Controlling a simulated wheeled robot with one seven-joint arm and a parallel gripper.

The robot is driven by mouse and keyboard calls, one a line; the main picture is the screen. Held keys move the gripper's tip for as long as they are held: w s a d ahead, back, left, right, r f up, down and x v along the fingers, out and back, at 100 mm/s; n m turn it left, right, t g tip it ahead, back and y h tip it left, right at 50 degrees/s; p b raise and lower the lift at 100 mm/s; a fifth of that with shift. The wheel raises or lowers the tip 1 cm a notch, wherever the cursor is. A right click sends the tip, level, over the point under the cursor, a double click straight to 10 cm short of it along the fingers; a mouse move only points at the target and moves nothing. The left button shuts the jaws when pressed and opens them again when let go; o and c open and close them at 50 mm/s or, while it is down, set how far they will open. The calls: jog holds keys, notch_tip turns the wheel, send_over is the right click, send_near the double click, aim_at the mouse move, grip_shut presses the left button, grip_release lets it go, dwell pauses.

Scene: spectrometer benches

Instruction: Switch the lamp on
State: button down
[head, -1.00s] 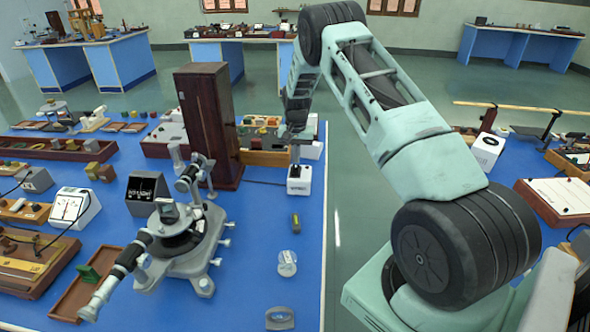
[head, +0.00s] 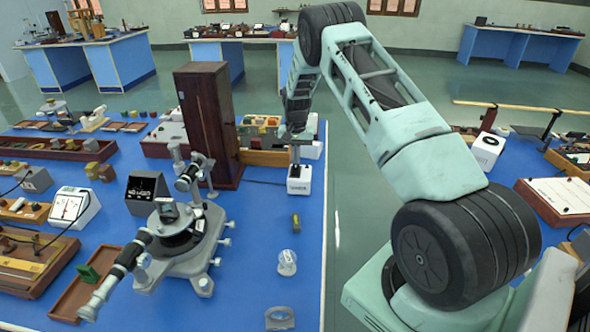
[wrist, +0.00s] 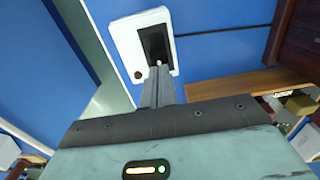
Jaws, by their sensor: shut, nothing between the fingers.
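A small white box (head: 298,187) stands near the right edge of the blue bench in the head view, with a cord running off to the left. In the wrist view the white box (wrist: 126,38) has a black recessed switch area (wrist: 155,42) on top and a small dark red spot (wrist: 138,75) near a corner. My gripper (wrist: 158,68) is shut and empty, its fingers pointing down over the near edge of the black area. Contact cannot be told. In the head view my gripper (head: 295,160) is right above the box. I cannot make out whether any lamp is lit.
A tall dark wooden cabinet (head: 208,125) stands left of the box. A spectrometer (head: 185,240) is at the front left. Wooden trays (head: 262,157) lie behind the box. The bench to the front of the box is mostly clear, with a few small pieces.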

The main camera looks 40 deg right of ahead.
aim_at(296, 166)
jog(key=shift+f+b, duration=0.45)
jog(key=shift+f, duration=0.3)
dwell(0.3)
jog(key=shift+r+p, duration=1.95)
jog(key=shift+r, duration=1.55)
